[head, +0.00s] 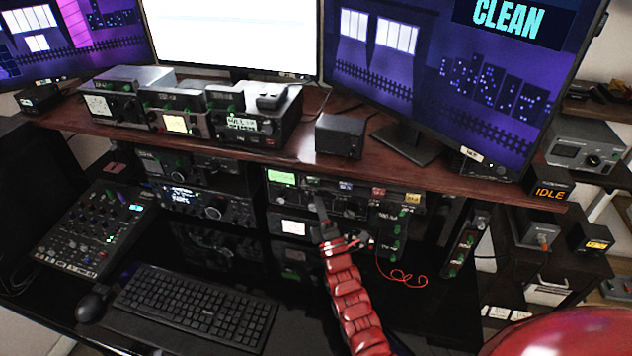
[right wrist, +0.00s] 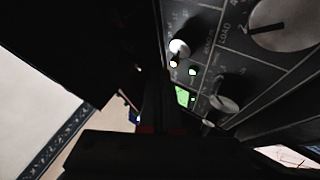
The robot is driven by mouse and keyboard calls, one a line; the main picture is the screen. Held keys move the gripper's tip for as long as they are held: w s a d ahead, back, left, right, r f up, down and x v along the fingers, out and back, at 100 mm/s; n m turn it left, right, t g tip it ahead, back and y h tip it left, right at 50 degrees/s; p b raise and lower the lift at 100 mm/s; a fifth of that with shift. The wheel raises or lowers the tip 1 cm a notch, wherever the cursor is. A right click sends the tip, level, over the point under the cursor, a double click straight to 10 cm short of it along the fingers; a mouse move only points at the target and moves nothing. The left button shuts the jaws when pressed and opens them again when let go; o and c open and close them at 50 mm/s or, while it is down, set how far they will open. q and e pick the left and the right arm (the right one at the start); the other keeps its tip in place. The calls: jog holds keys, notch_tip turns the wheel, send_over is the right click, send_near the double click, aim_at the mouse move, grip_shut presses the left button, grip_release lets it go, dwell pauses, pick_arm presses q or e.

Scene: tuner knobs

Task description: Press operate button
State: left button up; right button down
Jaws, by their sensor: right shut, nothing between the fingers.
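My right gripper (head: 319,204) is at the end of the red arm, its tip in front of the tuner unit (head: 410,198) below the shelf. In the right wrist view its dark fingers are shut, with nothing between them, close to the panel. That view shows a big knob marked LOAD (right wrist: 283,22), smaller knobs (right wrist: 180,47) (right wrist: 224,103) and a green lit patch (right wrist: 182,96). I cannot read which control is the operate button, and cannot tell whether the fingertips touch the panel. My left gripper is not in view.
A shelf (head: 225,157) with radio units overhangs the tuner. A keyboard (head: 192,308), mouse (head: 92,304) and mixer (head: 95,228) lie at left. A red cable (head: 403,276) hangs right of my arm. A box reading IDLE (head: 549,191) stands at right.

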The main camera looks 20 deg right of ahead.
dwell(0.5)
jog(key=shift+w+d+b, duration=0.25)
jog(key=shift+w+b, duration=0.15)
dwell(0.4)
jog(key=shift+s+a, duration=0.25)
jog(key=shift+s, duration=0.2)
